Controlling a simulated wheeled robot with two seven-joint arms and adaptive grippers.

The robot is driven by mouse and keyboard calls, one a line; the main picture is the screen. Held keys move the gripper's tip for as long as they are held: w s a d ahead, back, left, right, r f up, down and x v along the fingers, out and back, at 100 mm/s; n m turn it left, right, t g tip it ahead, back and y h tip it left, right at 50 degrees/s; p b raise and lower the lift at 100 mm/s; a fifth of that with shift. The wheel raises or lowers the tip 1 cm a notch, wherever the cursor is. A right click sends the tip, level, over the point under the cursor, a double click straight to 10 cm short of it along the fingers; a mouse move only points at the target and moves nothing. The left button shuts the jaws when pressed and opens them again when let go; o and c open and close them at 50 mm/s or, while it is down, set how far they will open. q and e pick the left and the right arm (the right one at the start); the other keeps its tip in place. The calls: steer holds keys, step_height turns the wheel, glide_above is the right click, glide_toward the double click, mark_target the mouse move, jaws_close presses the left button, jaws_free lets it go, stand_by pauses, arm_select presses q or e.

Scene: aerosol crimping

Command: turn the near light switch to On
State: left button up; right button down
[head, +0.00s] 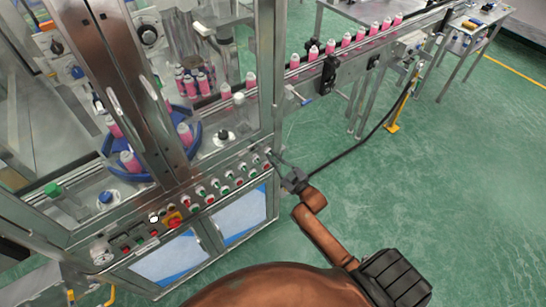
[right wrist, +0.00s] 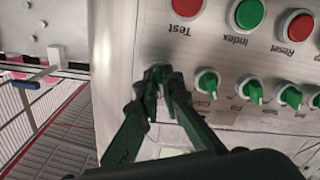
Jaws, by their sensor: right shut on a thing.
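The light switch (right wrist: 157,69) is a small green knob at the end of a row of green knobs on the metal control panel (head: 218,181). In the right wrist view my right gripper (right wrist: 161,76) has its two dark fingers closed around this knob. The fingers hide most of the knob, so its On or Off position cannot be read. In the head view my right gripper (head: 273,157) reaches the right end of the panel. My left gripper is not in view.
Other green knobs (right wrist: 249,90) sit beside the held one. A red Test button (right wrist: 187,22), a green Index button (right wrist: 246,14) and a red Reset button (right wrist: 296,25) are close by. A conveyor (head: 345,52) carries pink cans behind. The green floor at right is open.

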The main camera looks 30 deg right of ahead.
steer(key=shift+r+m+p, duration=0.15)
steer(key=shift+m+p, duration=0.8)
steer(key=shift+m, duration=0.25)
steer(key=m+p, duration=0.1)
steer(key=m, duration=0.1)
steer(key=shift+m+p, duration=0.95)
steer(key=shift+m, duration=0.65)
steer(key=shift+f+m+p, duration=0.2)
steer(key=shift+m+p, duration=0.3)
steer(key=shift+m, duration=1)
steer(key=c, duration=2.1)
jaws_free()
